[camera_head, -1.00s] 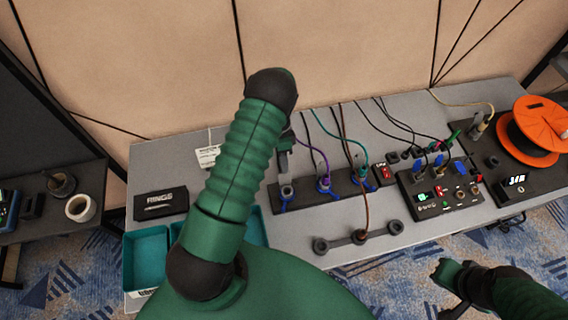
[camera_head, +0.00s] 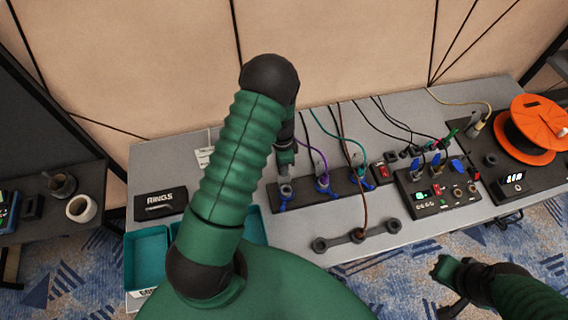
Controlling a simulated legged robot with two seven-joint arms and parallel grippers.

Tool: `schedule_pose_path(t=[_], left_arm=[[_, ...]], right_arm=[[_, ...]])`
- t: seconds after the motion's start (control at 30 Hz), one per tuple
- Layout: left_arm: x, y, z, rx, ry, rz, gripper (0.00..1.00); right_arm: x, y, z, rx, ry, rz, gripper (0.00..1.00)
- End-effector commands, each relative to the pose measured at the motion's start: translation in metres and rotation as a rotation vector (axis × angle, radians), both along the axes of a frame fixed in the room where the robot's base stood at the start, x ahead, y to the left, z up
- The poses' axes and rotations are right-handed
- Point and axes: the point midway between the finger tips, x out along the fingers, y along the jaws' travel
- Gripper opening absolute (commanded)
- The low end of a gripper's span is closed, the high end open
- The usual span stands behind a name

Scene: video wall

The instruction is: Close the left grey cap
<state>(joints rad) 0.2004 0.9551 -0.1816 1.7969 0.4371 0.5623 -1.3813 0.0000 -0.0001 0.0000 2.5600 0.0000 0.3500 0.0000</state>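A black socket strip (camera_head: 304,195) lies on the grey table, with blue-ringed sockets along it. Its leftmost socket (camera_head: 286,191) has a grey top and no cable in it. I cannot tell a separate grey cap or its hinge position at this size. My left gripper (camera_head: 286,162) is just above and behind that socket, pointing down, partly hidden by my green forearm. Its fingers are too small and dark to read, and contact is unclear. My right gripper (camera_head: 441,289) is low at the right, off the table's front edge, with its fingers apart and empty.
Purple and teal cables plug into the strip's other sockets, right of my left gripper. A control box (camera_head: 436,193) and an orange reel (camera_head: 540,124) stand further right. A black RINGS box (camera_head: 160,203) and teal bins (camera_head: 147,257) are at left.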

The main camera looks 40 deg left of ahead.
Motion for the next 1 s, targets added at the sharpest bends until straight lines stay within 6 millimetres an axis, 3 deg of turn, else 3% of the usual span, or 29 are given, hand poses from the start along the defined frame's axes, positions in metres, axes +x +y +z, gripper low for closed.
schedule_pose_path(t=[0.5,1.0], left_arm=[[-0.019,-0.021,-0.001,0.254,-0.198,-0.002,0.00],[-0.022,-0.024,-0.002,0.300,-0.233,0.002,0.00]], right_arm=[[0.000,0.000,-0.005,0.000,0.000,0.000,0.00],[0.000,0.000,-0.005,0.000,0.000,0.000,0.00]])
